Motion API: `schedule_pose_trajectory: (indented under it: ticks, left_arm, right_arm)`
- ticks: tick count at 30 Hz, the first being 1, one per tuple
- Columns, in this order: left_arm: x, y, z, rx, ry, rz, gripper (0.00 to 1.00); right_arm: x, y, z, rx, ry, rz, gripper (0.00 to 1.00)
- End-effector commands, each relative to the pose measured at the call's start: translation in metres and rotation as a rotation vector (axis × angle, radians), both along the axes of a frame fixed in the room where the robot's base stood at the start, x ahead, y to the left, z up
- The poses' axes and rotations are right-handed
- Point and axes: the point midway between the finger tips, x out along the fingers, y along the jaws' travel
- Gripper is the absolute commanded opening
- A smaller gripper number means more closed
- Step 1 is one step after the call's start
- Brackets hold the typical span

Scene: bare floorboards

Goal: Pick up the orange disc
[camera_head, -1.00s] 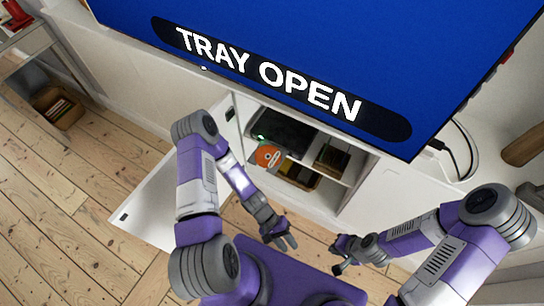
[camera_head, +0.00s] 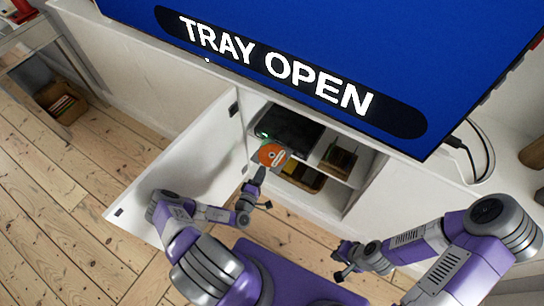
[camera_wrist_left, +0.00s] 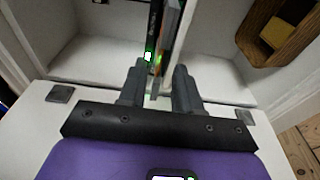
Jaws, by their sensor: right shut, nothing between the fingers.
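The orange disc (camera_head: 271,155), with a pale and dark print, lies on the tray sticking out of a dark player (camera_head: 289,130) inside the open cabinet. My left gripper (camera_head: 264,187) is in front of the disc and just below it in the head view. Its fingers stand apart in the left wrist view (camera_wrist_left: 159,78), with the narrow edge of the player and a green light seen between and beyond them. I cannot make out the orange face there, nor whether a finger touches the tray. My right gripper (camera_head: 343,262) is shut and empty, away from the cabinet.
The white cabinet door (camera_head: 185,165) stands open on the left, close to my left arm. A shelf divider and a brown box (camera_head: 338,158) are right of the player. A large screen (camera_head: 330,50) reading "TRAY OPEN" hangs over the cabinet.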

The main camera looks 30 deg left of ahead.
Motion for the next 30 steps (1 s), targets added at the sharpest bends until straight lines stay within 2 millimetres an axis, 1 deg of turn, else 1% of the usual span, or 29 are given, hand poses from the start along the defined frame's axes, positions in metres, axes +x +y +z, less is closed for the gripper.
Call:
schedule_pose_trajectory:
  ticks: [8, 9, 12, 15, 20, 21, 22, 27, 30]
  left_arm:
    - [0.036, 0.001, -0.004, -0.001, -0.002, -0.004, 0.33]
    - [0.042, 0.001, -0.004, -0.001, -0.003, -0.005, 0.33]
    - [0.052, 0.002, -0.002, 0.001, -0.003, -0.005, 0.33]
    - [0.056, 0.002, -0.001, 0.000, 0.000, -0.006, 0.33]
    - [0.056, 0.002, 0.000, 0.000, 0.000, -0.006, 0.33]
    - [0.056, 0.002, 0.000, 0.000, -0.001, -0.007, 0.31]
    - [0.056, 0.002, 0.000, 0.000, -0.001, -0.007, 0.27]
    - [0.056, 0.002, 0.000, 0.000, -0.001, -0.007, 0.01]
    - [0.056, 0.002, 0.000, -0.001, -0.001, -0.007, 0.00]
  right_arm:
    - [0.000, 0.000, -0.025, 0.000, 0.000, 0.000, 0.00]
    - [0.000, 0.000, -0.027, 0.000, 0.000, 0.000, 0.00]
    - [0.000, 0.000, -0.031, 0.000, 0.000, 0.000, 0.00]
    - [0.000, 0.000, -0.031, 0.000, 0.000, 0.000, 0.00]
    - [0.000, 0.000, -0.030, 0.000, 0.000, 0.000, 0.00]
    - [0.000, 0.000, -0.030, 0.000, 0.000, 0.000, 0.00]
    - [0.000, 0.000, -0.030, 0.000, 0.000, 0.000, 0.00]
    - [0.000, 0.000, -0.030, 0.000, 0.000, 0.000, 0.00]
    - [0.000, 0.000, -0.030, 0.000, 0.000, 0.000, 0.00]
